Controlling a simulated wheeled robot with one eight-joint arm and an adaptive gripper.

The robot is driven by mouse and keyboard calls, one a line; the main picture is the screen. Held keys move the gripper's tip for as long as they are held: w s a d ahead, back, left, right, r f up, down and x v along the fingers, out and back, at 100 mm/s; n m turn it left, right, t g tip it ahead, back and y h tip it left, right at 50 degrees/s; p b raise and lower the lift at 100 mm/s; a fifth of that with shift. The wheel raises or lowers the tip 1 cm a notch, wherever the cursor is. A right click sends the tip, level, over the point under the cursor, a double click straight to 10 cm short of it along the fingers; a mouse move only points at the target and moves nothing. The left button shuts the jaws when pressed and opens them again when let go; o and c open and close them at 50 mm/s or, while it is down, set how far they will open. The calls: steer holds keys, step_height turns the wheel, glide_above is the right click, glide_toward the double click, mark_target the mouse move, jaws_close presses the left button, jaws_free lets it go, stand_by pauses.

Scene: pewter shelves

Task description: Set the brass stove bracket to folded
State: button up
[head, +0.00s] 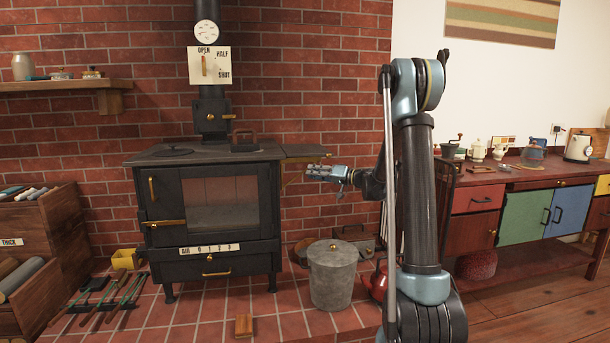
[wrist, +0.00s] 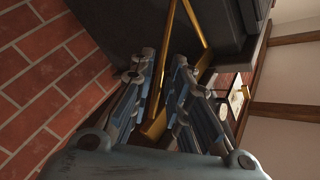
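The brass stove bracket (head: 283,180) is under the dark side shelf (head: 305,150) at the stove's right edge, small in the head view. In the wrist view the bracket (wrist: 194,22) is a frame of slim brass bars meeting at angles, beside the dark stove body. My gripper (head: 312,172) is just right of the bracket, below the shelf, pointing left. In the wrist view my gripper (wrist: 160,75) has its two fingers apart, with a brass bar showing between them. I cannot tell whether either finger touches the bar. The side shelf looks level.
The black stove (head: 160,215) stands against the brick wall. A lidded grey bin (head: 333,285) and a red kettle (head: 375,283) stand on the tiles below my arm. A workbench (head: 500,180) is at the right.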

steer(key=shift+x, duration=2.35)
jaws_close()
